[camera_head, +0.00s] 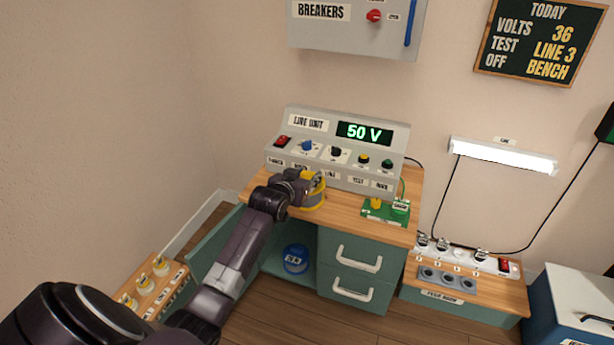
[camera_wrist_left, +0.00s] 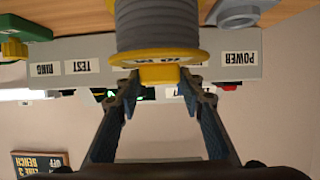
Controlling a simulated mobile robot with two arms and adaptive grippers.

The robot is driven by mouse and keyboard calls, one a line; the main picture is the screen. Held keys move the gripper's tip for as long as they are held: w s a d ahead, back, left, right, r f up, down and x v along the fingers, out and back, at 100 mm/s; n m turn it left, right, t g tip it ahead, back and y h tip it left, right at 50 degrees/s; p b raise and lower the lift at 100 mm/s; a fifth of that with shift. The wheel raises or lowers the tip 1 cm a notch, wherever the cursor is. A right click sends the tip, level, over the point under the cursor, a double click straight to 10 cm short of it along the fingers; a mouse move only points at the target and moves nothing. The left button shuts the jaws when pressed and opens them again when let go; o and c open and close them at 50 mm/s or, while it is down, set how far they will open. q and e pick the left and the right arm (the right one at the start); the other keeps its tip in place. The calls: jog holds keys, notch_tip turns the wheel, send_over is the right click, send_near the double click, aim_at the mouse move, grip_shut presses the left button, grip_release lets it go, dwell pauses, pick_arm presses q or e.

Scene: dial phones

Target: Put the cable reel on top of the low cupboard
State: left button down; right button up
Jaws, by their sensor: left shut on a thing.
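The cable reel (camera_head: 313,200) has yellow flanges and grey cable, and it also shows in the left wrist view (camera_wrist_left: 158,25). My left gripper (camera_head: 306,180) is shut on the reel's yellow hub, with one finger on each side. The reel is at the wooden top of the low green cupboard (camera_head: 345,226), in front of the line unit. I cannot tell whether its underside touches the wood. The cupboard has two drawers with white handles and an open compartment at its left. My right gripper is not in view.
The sloped line unit (camera_head: 340,145) stands behind the reel. A green and yellow block (camera_head: 386,209) stands on the top to its right. The cupboard door (camera_head: 215,250) hangs open at left. A blue round item (camera_head: 296,258) sits inside. A low bench (camera_head: 465,298) stands at right.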

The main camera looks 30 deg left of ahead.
pick_arm(q)
jog(key=c, duration=1.3)
grip_release()
jog(key=shift+r, duration=0.1)
jog(key=p+v, duration=0.4)
jog(key=v, duration=0.8)
jog(key=s+d+f+m+g+h, duration=0.2)
jog(key=s+d+f+g, duration=0.2)
jog(key=s+d+f, duration=0.75)
jog(key=s+d+f+m+g, duration=0.1)
jog(key=s+d+f+g, duration=0.1)
jog(key=s, duration=0.4)
jog(key=s+d+f+m+g+h, duration=0.1)
jog(key=s+d+f+g, duration=0.1)
jog(key=s+d, duration=0.2)
jog(key=s+d+f+g, duration=0.1)
jog(key=s+d, duration=0.3)
jog(key=s, duration=0.4)
jog(key=shift+f+m+g, duration=0.4)
jog(key=shift+f, duration=0.5)
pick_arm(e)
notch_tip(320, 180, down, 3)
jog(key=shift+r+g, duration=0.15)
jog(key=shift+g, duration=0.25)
pick_arm(q)
jog(key=shift+f, duration=0.1)
